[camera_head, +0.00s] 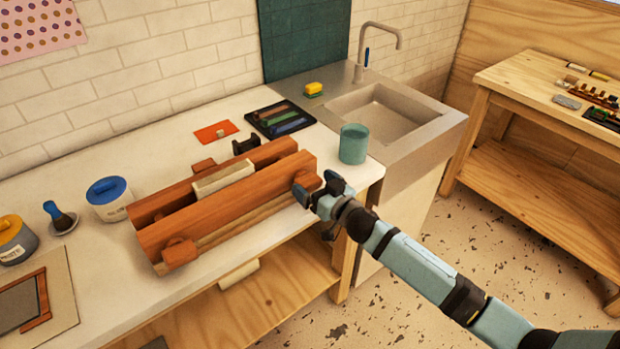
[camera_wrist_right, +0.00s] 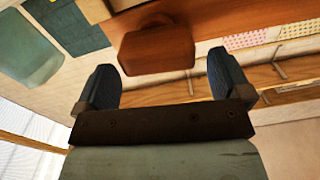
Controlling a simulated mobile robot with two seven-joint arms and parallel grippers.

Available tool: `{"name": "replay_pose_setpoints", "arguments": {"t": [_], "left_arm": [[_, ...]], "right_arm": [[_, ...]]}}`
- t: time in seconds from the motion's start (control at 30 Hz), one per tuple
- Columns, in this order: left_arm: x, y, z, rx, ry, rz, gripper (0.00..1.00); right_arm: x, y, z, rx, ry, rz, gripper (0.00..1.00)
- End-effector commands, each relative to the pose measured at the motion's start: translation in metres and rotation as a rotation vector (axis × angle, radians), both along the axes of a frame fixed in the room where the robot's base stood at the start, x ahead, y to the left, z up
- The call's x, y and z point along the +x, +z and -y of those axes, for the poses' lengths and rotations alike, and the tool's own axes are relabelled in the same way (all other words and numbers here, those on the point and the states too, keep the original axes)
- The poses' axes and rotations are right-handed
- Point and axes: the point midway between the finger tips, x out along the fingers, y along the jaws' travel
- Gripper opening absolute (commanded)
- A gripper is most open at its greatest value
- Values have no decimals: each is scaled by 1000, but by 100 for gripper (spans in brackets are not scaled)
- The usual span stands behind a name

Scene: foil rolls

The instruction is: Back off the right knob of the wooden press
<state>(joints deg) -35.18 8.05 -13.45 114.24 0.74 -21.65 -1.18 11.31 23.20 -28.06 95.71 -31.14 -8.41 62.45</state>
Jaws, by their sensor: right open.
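The wooden press (camera_head: 220,212) lies on the white counter, two reddish-brown beams with a pale block (camera_head: 223,178) between them. Its right knob (camera_head: 305,184) is at the right end of the front beam, and its left knob (camera_head: 180,252) is at the left end. My right gripper (camera_head: 313,192) is at the right knob. In the right wrist view, the fingers (camera_wrist_right: 160,88) are open, one to each side of the brown knob (camera_wrist_right: 157,50), which sits just beyond the fingertips. I cannot tell whether they touch it. My left gripper is not in view.
A green cup (camera_head: 353,144) stands right of the press, near the sink (camera_head: 390,115). A black tray (camera_head: 280,119) lies behind. A blue-lidded jar (camera_head: 109,200) and a brush (camera_head: 60,217) stand at left. The counter's front edge runs close below the press.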

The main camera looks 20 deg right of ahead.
Motion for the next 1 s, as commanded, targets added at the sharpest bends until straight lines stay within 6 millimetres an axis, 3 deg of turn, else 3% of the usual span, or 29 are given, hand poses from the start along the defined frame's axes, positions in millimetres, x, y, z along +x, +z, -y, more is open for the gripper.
{"name": "replay_pose_setpoints", "arguments": {"t": [0.2,0.5,0.53,0.73,1.0], "left_arm": [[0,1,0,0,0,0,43],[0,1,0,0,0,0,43],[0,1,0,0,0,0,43],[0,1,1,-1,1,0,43],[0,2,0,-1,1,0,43]], "right_arm": [[18,0,-7,1,-1,0,96],[20,-1,-8,1,-1,-1,96],[20,-1,-8,1,-1,-1,93],[20,-1,-8,1,-1,-1,48],[20,0,-8,-14,-1,4,46]]}}
